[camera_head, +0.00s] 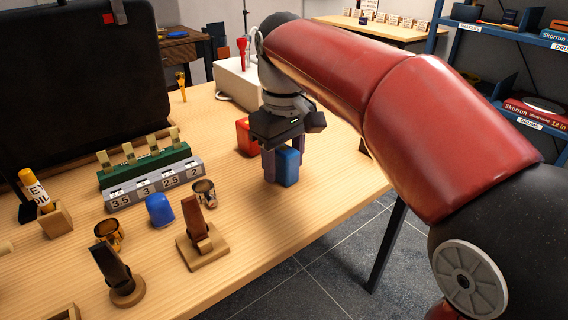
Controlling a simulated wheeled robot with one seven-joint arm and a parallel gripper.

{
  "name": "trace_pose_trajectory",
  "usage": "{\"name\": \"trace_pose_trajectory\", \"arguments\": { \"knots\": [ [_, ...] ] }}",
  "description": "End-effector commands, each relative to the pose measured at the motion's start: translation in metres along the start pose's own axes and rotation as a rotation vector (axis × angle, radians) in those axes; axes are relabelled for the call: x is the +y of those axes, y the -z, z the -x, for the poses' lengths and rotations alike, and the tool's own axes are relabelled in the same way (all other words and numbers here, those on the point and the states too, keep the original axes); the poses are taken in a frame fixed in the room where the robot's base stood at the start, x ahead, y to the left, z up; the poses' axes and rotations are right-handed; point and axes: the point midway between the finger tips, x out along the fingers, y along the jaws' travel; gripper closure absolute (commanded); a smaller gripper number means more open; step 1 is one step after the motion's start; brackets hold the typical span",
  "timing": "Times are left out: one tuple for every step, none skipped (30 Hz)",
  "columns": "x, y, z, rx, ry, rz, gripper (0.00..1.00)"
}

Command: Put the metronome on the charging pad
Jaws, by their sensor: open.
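My gripper (283,163) points down over the right part of the wooden table, with its fingers open. A small upright blue block (289,169) stands at the fingers, partly covered by them; I cannot tell whether they touch it. A red block (243,137) stands just behind and to the left, apart from the blue one. No label shows on either, and I cannot tell for sure which thing is the metronome. I cannot make out a charging pad; part of the table behind my arm is hidden.
A numbered grey rack (155,186), a blue cup-like piece (159,210), a metal cup (204,193) and a square wooden stand (202,250) are to the left. A white box (238,84) stands behind. The wooden table (330,190) is clear in front of the blue block, up to its right edge.

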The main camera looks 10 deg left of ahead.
Motion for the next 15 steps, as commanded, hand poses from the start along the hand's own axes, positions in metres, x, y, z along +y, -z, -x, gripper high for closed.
{"name": "trace_pose_trajectory", "arguments": {
  "knots": [
    [0.001,0.001,0.014,0.005,-0.002,-0.001,0.47],
    [0.001,0.001,0.020,0.005,-0.002,-0.001,0.47],
    [-0.001,0.000,0.028,0.004,-0.001,-0.001,0.47],
    [-0.002,0.000,0.033,0.005,-0.001,-0.001,0.47],
    [-0.003,0.000,0.039,0.004,-0.001,-0.001,0.47],
    [-0.004,0.000,0.046,0.005,-0.001,-0.001,0.47],
    [-0.005,-0.001,0.050,0.004,-0.001,-0.001,0.47],
    [-0.006,-0.001,0.055,0.004,-0.001,-0.001,0.47],
    [-0.006,-0.001,0.060,0.003,-0.001,-0.001,0.47],
    [-0.006,-0.001,0.063,0.002,0.000,-0.001,0.47],
    [-0.006,-0.001,0.066,0.003,-0.001,-0.001,0.47],
    [-0.006,-0.001,0.069,0.003,-0.001,-0.001,0.47],
    [-0.006,-0.001,0.071,0.002,0.000,-0.001,0.47],
    [-0.006,-0.001,0.072,0.001,0.000,-0.001,0.47],
    [-0.006,-0.001,0.073,0.001,0.000,-0.001,0.47]
  ]
}}
